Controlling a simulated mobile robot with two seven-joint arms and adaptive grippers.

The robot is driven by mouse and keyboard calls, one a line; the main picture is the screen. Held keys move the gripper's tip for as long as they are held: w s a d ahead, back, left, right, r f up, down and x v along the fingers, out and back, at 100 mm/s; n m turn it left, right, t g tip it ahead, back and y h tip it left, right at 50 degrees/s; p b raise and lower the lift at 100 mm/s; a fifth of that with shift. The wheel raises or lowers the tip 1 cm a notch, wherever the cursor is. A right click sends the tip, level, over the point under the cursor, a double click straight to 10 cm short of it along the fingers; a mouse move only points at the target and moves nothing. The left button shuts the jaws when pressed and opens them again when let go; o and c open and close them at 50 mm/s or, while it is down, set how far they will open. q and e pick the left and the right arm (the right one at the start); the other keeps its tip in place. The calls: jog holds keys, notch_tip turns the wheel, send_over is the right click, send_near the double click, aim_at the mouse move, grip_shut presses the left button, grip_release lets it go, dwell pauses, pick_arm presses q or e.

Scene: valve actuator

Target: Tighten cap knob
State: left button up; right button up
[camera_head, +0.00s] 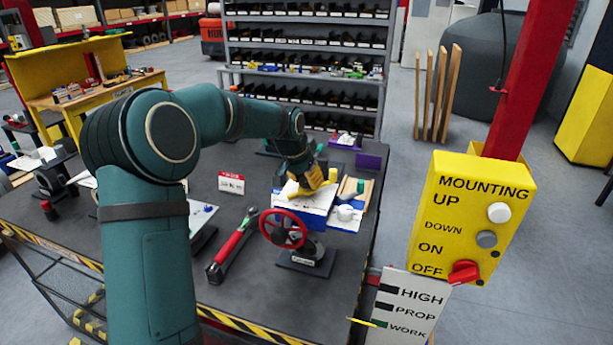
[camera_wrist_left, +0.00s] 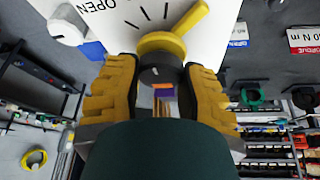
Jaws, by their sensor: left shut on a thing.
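The valve actuator stands on the dark workbench, with a white box (camera_head: 312,201) and a red handwheel (camera_head: 283,229). In the left wrist view its white face (camera_wrist_left: 118,18) carries tick marks and the word OPEN. A yellow pointer (camera_wrist_left: 190,24) sits on that face. A dark round knob (camera_wrist_left: 152,74), apparently the cap knob, stands over the pointer's hub. My left gripper (camera_head: 313,187) is over the box top. Its yellow fingers (camera_wrist_left: 160,88) are on both sides of the dark knob and shut on it. The fingers hide the knob in the head view. My right gripper is not in view.
A red-handled tool (camera_head: 232,246) lies left of the actuator. A white rounded part (camera_head: 346,213) is at the box's right side. A yellow control box (camera_head: 470,215) on a red post stands to the right. Shelves with bins (camera_head: 305,40) are behind the bench.

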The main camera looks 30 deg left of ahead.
pick_arm(q)
jog(key=shift+s+f+m, duration=0.1)
jog(key=shift+f+m, duration=0.15)
jog(key=shift+m, duration=0.15)
jog(key=o, duration=1.3)
jog(key=shift+r, duration=0.1)
jog(key=v, duration=1.2)
jog(key=shift+a, duration=0.15)
